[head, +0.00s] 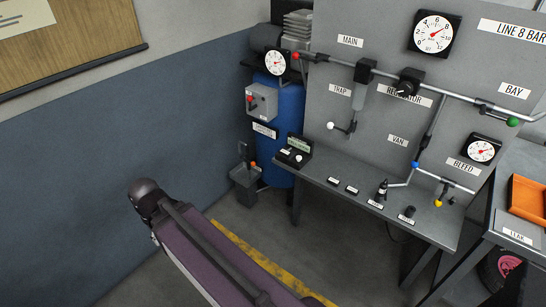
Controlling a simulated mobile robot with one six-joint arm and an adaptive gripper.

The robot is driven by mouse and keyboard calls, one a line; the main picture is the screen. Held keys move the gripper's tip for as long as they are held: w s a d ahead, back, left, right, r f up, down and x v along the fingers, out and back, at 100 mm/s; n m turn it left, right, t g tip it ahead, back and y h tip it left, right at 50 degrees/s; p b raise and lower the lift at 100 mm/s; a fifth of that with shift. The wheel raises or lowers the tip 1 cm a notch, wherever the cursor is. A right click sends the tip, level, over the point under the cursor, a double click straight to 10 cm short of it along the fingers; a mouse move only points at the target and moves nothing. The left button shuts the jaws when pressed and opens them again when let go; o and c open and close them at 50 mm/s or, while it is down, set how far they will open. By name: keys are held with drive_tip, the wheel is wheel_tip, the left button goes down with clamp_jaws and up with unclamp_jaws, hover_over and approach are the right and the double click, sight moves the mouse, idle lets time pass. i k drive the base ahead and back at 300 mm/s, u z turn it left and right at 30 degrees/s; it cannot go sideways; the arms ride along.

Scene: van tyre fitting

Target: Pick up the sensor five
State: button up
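I cannot pick out sensor five by its marking, as the small labels on the grey bench (430,228) are too small to read. Several of these labels lie along the bench's front edge. A small dark upright bottle-like item (382,189) and a short dark knob-like item (409,212) stand behind the right-hand ones. No item shows clearly at the two left labels. A small boxed device with a pale display (299,144) sits at the bench's left end.
A grey panel (330,100) with pipes, valves and gauges rises behind the bench. A blue tank (289,105) with a grey switch box (262,102) stands left. An orange tray (528,197) lies on a table at right. Floor near the yellow stripe (262,262) looks clear.

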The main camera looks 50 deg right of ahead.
sight(285, 152)
drive_tip(key=u, duration=0.25)
drive_tip(key=k, duration=1.2)
drive_tip(key=z, duration=1.3)
drive_tip(key=i, duration=0.95)
drive_tip(key=u, duration=0.05)
